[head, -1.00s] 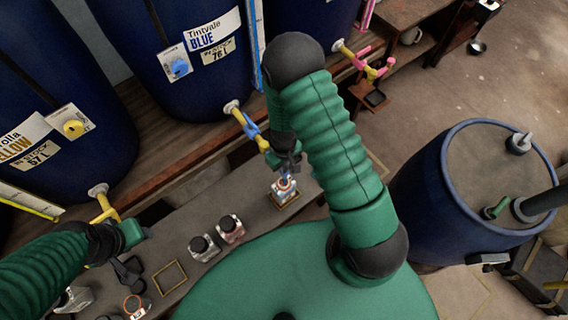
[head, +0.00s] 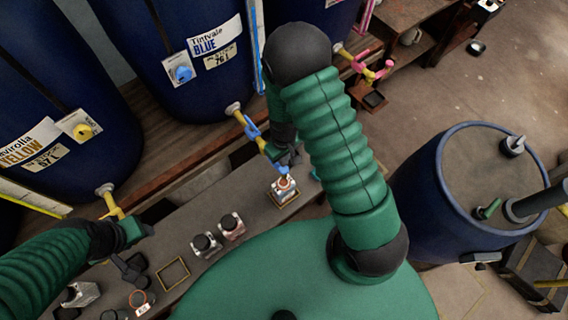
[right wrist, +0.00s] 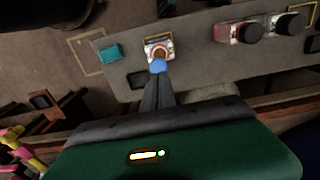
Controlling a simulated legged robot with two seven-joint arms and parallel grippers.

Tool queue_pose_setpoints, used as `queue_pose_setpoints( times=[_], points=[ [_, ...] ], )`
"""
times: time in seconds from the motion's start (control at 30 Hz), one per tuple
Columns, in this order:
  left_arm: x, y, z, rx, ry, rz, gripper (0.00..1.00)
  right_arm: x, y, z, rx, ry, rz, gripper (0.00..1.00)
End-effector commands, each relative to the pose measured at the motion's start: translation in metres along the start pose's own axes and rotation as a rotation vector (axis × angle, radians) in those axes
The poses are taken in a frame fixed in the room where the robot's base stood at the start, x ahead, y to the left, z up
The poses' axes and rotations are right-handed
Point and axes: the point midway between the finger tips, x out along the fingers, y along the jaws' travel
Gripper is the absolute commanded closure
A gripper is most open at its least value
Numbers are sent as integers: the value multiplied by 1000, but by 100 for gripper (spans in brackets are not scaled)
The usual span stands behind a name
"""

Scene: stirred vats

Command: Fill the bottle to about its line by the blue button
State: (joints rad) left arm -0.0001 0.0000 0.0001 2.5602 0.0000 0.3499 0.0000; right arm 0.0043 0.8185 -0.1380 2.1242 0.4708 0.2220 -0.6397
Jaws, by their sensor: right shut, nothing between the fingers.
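A small clear bottle (head: 284,192) with an orange-brown ring at its neck stands in a yellow-outlined square under the blue vat's tap (head: 247,125). It also shows in the right wrist view (right wrist: 159,48). A small blue piece (right wrist: 158,66) shows just above its mouth; I cannot tell whether it is spout or liquid. The fill level is too small to read. The blue button (head: 183,73) is on the blue vat (head: 185,100). My right gripper (head: 294,157) is shut and empty beside the tap, close above the bottle. My left gripper (head: 143,231) is near the yellow vat's tap; its fingers are unclear.
Two capped bottles (head: 205,243) (head: 231,226) stand left of the bottle on the grey bench. An empty outlined square (head: 173,273) lies further left. The yellow vat (head: 60,100) stands at left. A blue drum (head: 480,190) is at right. A teal block (right wrist: 109,53) lies near the bottle.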

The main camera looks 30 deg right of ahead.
Motion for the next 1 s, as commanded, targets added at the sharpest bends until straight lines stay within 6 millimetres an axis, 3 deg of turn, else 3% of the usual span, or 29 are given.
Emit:
queue_pose_setpoints(
  times=[0.1, 0.33, 1.0],
  points=[
    [0, 0, 0, 0, 0, 0, 54, -30, 1, -3, -2, 7, 2, 100],
    [-2, 0, -1, 0, 0, 0, 54, -62, 1, -3, 0, 5, 2, 100],
    [-2, 0, -1, 0, 0, 0, 54, -66, 2, -2, 2, 5, 3, 100]
  ],
)
